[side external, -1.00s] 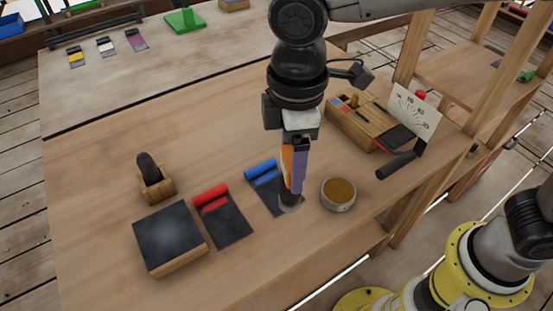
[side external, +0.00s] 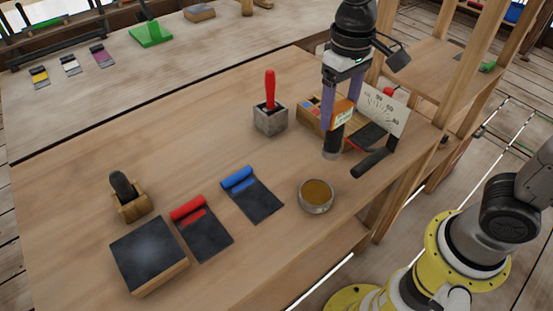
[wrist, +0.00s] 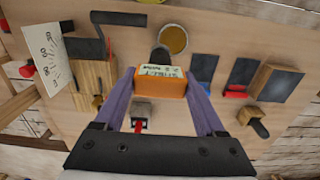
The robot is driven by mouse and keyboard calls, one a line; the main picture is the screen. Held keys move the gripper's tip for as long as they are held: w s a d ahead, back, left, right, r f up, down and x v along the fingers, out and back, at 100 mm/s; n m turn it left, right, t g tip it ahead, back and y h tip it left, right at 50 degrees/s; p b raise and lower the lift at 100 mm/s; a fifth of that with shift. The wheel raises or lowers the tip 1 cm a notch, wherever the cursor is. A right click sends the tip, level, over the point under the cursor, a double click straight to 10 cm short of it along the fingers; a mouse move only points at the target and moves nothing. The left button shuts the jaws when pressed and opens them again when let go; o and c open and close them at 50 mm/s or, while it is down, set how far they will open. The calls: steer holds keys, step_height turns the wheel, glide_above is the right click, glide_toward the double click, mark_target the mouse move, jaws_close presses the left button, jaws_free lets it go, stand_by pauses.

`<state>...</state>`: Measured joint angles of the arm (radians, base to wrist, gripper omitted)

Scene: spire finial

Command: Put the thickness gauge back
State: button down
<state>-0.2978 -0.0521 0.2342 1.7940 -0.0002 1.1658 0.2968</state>
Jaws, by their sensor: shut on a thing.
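The thickness gauge (side external: 343,108) is an orange body with a pale labelled display and a dark cylindrical probe below, upright or nearly so. My gripper (side external: 340,113) is shut on it, with purple fingers on either side of the orange body. The gauge also shows in the wrist view (wrist: 160,84), between the fingertips (wrist: 160,90). In the side view its probe overlaps the wooden holder box (side external: 308,118) and the black-handled tool's area. I cannot tell whether the probe tip touches the table. The box also shows in the wrist view (wrist: 92,88), left of the gauge.
A grey block with a red-handled tool (side external: 270,120) is left. A round tin (side external: 316,196), blue roller plate (side external: 252,195), red roller plate (side external: 203,228) and dark-topped block (side external: 148,250) lie nearer.

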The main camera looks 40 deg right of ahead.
steer(key=w+a+f, duration=0.4)
steer(key=w+f, duration=0.9)
steer(key=shift+w, duration=0.15)
jaws_free()
steer(key=shift+f, duration=0.15)
